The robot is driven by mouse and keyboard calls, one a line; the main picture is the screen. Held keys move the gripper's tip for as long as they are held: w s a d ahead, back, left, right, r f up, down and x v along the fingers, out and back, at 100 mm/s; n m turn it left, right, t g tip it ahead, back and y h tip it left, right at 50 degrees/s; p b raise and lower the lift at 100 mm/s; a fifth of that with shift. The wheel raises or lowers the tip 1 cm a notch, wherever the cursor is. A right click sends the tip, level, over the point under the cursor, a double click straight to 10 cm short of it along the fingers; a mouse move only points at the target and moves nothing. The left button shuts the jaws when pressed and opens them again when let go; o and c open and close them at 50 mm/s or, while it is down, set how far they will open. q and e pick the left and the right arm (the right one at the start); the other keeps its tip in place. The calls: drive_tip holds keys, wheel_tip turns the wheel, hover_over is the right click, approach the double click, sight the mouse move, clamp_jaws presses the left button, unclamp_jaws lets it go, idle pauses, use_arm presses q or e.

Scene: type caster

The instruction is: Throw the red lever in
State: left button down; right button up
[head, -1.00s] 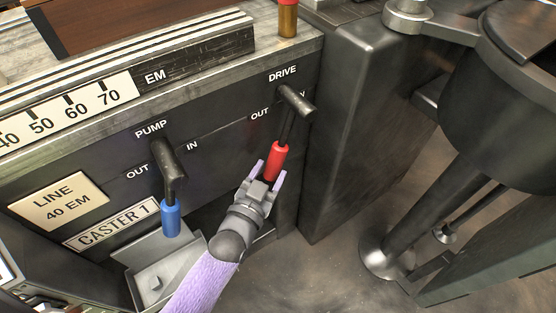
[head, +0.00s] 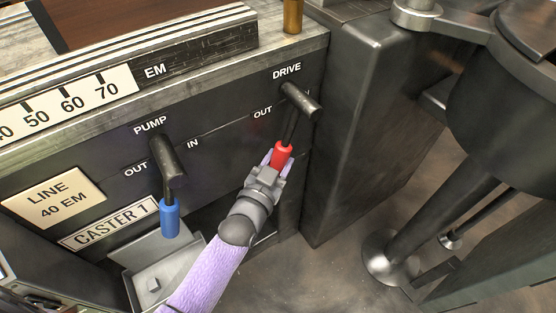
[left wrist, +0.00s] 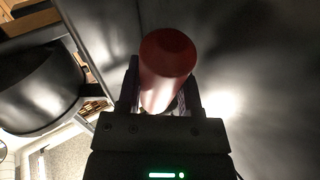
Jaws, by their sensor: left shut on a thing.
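The red lever handle (head: 282,153) hangs at the lower end of a dark rod under the DRIVE label, on the front of the machine. The rod comes from a dark pivot (head: 301,101) that hides part of the IN mark. My left gripper (head: 274,163) is shut on the red handle, one finger on each side. In the left wrist view the red handle (left wrist: 166,68) stands between the two fingers. My right gripper is in no view.
A blue-handled PUMP lever (head: 170,217) hangs to the left of my arm, above a grey tray (head: 170,270). A dark cabinet side (head: 350,130) stands close to the right of the red lever. Open floor (head: 310,280) lies below.

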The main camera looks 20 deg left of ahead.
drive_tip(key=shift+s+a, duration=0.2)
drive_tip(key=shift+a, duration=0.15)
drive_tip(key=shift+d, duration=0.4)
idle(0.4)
